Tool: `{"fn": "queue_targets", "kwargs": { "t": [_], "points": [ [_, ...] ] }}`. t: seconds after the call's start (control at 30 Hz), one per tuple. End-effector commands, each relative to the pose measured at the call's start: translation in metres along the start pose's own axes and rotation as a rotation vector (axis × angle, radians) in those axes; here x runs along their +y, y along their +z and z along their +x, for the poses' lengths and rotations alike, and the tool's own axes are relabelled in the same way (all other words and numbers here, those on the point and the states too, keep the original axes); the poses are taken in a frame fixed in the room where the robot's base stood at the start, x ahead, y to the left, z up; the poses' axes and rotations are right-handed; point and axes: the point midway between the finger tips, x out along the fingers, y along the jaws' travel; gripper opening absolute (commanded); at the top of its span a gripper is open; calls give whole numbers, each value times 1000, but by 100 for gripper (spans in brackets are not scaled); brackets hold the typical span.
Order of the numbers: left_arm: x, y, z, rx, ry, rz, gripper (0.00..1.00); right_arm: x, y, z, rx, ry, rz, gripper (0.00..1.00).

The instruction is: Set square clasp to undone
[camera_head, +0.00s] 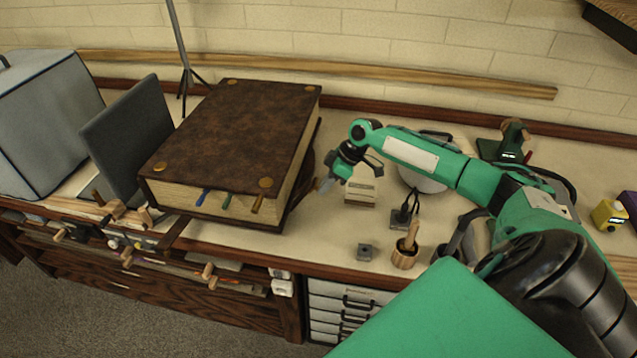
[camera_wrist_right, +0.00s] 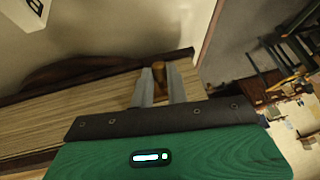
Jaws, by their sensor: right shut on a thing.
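A large brown book (camera_head: 235,120) with brass corner studs lies closed on the bench. My right gripper (camera_head: 327,185) is at the book's right-hand side, low near the page edge. In the right wrist view its two grey fingers (camera_wrist_right: 160,88) are shut on a small brass-brown piece, apparently the clasp (camera_wrist_right: 159,71), beside the striped page edge (camera_wrist_right: 70,108). The piece is partly covered by the fingers, and I cannot make out whether it is square or how it is fastened. In the head view the clasp is hidden. My left gripper is not in view.
A dark upright panel (camera_head: 127,140) and a grey case (camera_head: 45,120) stand left of the book. A small cream box (camera_head: 361,192), a wooden cup (camera_head: 404,256) and a small grey block (camera_head: 365,251) stand to the right. Bare bench lies in front of the gripper.

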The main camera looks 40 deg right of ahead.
Motion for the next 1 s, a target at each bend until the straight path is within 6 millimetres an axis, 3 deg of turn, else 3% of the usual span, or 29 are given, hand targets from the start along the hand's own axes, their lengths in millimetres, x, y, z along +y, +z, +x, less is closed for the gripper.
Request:
{"fn": "queue_targets", "kwargs": {
  "t": [0.23, 0.77, 0.8, 0.9, 1.0],
  "points": [
    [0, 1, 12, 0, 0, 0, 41, 1, 12, 4, 74, 1, -15, 0],
    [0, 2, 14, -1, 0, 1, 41, 1, 13, 3, 98, 2, -20, 0],
    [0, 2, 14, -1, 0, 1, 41, 1, 13, 3, 98, 2, -20, 19],
    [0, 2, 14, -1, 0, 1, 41, 1, 13, 3, 97, 1, -19, 38],
    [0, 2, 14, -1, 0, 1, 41, 1, 14, 3, 97, 1, -19, 38]
  ]
}}
